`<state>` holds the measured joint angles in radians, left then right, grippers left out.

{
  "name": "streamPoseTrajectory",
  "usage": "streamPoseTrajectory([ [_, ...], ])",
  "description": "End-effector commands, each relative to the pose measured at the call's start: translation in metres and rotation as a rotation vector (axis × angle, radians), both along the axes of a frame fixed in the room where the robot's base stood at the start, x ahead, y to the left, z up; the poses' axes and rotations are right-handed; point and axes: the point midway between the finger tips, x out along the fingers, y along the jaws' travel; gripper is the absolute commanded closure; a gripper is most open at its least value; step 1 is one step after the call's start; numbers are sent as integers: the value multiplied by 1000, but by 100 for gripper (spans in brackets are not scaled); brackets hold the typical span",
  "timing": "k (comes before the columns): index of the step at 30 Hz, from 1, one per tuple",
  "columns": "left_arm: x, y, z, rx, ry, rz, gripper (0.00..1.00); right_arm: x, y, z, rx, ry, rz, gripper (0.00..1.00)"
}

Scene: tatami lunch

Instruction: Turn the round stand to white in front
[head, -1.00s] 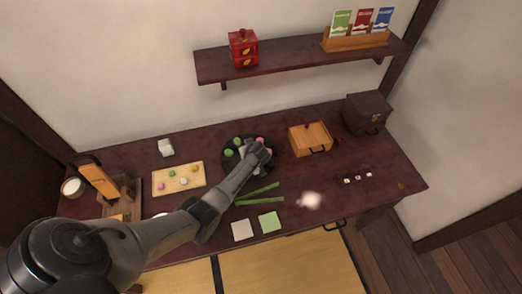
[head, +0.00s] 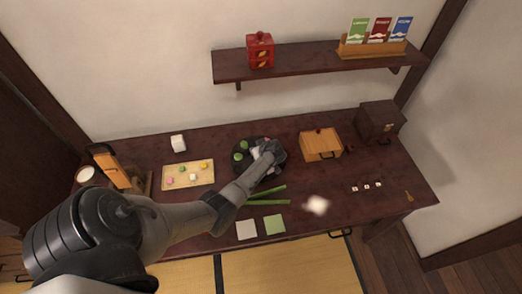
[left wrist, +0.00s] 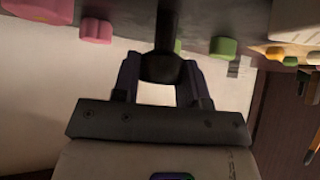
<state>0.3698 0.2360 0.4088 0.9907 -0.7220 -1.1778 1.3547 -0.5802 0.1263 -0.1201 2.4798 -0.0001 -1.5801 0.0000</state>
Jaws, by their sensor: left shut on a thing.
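The round stand (head: 279,168) is dark and sits at the middle of the table. Two green pieces (head: 240,156) show on its left side, with a pale patch beside my gripper. My left gripper (head: 266,153) is over the stand and hides much of it. In the left wrist view my gripper (left wrist: 160,82) is shut on a dark knob (left wrist: 163,66) at the stand. That view also shows pink pieces (left wrist: 96,30) at left and a green piece (left wrist: 223,47) at right. I cannot make out a white piece clearly. My right gripper is not in view.
A tray of small sweets (head: 208,181) lies left of the stand; a wooden box (head: 318,146) stands right. Green sticks (head: 268,202) and two square cards (head: 246,230) lie in front. A shelf (head: 300,66) hangs behind. A pale blur (head: 317,205) shows at front right.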

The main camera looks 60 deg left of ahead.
Motion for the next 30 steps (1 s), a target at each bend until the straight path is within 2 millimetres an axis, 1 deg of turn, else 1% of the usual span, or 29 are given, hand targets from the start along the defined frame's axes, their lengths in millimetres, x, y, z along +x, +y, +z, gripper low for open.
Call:
streamPoseTrajectory([
  [10, -1, 0, -1, -3, 2, 2, 100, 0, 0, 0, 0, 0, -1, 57],
  [11, -1, 0, -1, -3, 2, 2, 58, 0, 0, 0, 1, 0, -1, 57],
  [18, -1, 0, -1, -2, 1, 1, 35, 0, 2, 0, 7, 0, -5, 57],
  [26, 0, -1, 1, -1, -1, 1, 35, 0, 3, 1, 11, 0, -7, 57],
  [30, 1, -9, 10, -1, -1, 0, 35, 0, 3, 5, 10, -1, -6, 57],
])
